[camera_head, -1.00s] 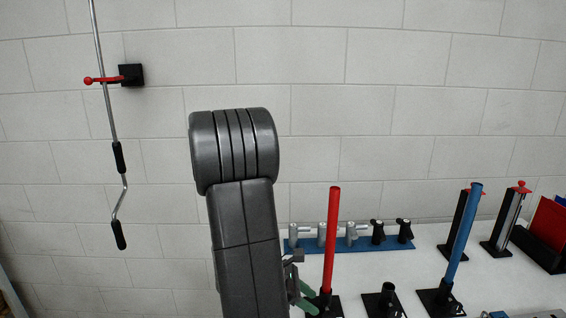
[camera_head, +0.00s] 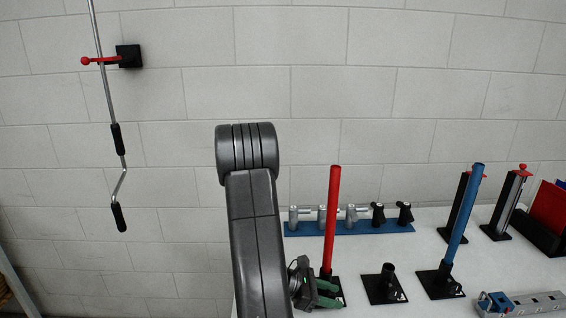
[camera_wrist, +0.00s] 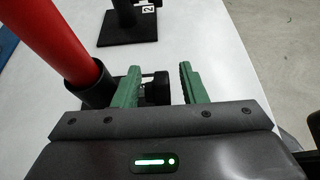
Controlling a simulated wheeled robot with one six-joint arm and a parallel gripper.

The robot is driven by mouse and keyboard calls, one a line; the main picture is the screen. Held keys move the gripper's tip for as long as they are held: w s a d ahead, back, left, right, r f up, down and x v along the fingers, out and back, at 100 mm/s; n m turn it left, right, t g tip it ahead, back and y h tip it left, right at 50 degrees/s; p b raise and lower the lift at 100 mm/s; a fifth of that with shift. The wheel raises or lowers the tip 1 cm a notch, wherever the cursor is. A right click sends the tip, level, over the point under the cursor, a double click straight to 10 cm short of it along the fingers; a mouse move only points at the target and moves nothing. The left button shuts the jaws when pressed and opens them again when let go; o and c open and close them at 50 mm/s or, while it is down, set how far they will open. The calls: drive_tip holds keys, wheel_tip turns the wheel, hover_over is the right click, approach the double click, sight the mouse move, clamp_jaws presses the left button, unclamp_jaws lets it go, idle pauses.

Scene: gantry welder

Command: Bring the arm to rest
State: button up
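My gripper (camera_wrist: 158,87) shows in the wrist view with its two green fingers apart and nothing held between them. A black cylindrical part shows between and beyond the fingers. The red tube (camera_wrist: 62,45) stands in its black holder just left of the fingers. In the head view my gripper (camera_head: 325,292) is low beside the foot of the red tube (camera_head: 332,220), partly hidden behind my dark grey arm. I cannot tell whether it touches the holder.
The white table (camera_head: 420,222) carries an empty black holder (camera_head: 386,284), a blue tube (camera_head: 464,215) in a holder, a blue rack (camera_head: 350,228) with several fittings, and a metal rail (camera_head: 535,302). A crank rod (camera_head: 117,160) hangs on the wall at left.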

drive_tip(key=h, duration=0.2)
drive_tip(key=h+b, duration=0.1)
drive_tip(key=h, duration=0.1)
drive_tip(key=shift+a+f+h, duration=0.1)
drive_tip(key=shift+a+h, duration=0.1)
drive_tip(key=shift+h, duration=0.1)
drive_tip(key=shift+a+h, duration=0.2)
drive_tip(key=shift+h, duration=0.1)
drive_tip(key=a+b, duration=0.1)
drive_tip(key=a, duration=0.4)
drive_tip(key=shift+a, duration=0.1)
drive_tip(key=shift+s+a, duration=0.1)
drive_tip(key=shift+a, duration=0.5)
drive_tip(key=shift+r, duration=0.25)
